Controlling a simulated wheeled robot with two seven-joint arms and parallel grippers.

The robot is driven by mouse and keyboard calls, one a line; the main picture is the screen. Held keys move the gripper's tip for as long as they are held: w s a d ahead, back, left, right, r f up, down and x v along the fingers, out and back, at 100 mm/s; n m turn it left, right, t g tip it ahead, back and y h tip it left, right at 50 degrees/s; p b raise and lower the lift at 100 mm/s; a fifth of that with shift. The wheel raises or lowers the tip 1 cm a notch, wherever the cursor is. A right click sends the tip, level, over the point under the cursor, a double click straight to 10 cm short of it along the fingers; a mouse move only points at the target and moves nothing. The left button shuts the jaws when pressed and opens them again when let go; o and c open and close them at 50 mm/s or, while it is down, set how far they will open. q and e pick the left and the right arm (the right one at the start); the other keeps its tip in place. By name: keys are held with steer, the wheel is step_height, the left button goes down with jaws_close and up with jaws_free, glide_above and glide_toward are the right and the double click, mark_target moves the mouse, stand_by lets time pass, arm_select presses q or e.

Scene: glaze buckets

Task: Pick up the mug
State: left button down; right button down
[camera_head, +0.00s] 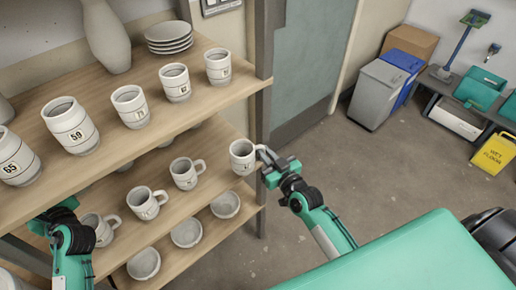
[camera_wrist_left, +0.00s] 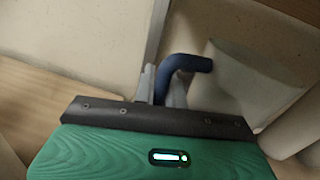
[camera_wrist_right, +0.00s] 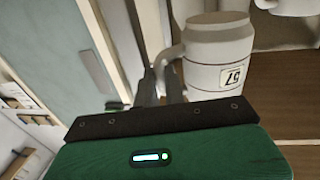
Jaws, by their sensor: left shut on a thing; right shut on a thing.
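A white mug (camera_head: 242,158) with a dark printed label is at the right end of the middle shelf. My right gripper (camera_head: 264,165) is shut on its handle from the right. In the right wrist view the mug (camera_wrist_right: 219,55) shows a boxed number, upside down, and its handle lies between the fingertips (camera_wrist_right: 160,85). Whether it touches the shelf is unclear. My left gripper (camera_wrist_left: 160,85) is shut on a dark blue curved handle (camera_wrist_left: 188,63) beside a pale vessel (camera_wrist_left: 250,85). In the head view the upper shelf hides the left fingertips.
Other white mugs (camera_head: 146,203) stand on the middle shelf, left of the held one. Numbered cups (camera_head: 131,106) and stacked plates (camera_head: 168,37) are on the upper shelf (camera_head: 205,105). Bowls (camera_head: 186,232) sit below. A shelf post (camera_head: 264,60) is close behind.

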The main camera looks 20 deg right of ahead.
arm_select(q)
steer(key=shift+f+b, duration=0.6)
steer(key=shift+b, duration=0.05)
arm_select(e)
steer(key=s+d, duration=0.3)
steer(key=s, duration=0.5)
steer(key=shift+s, duration=0.4)
steer(key=shift+s+d+r, duration=0.1)
steer(key=shift+r, duration=0.05)
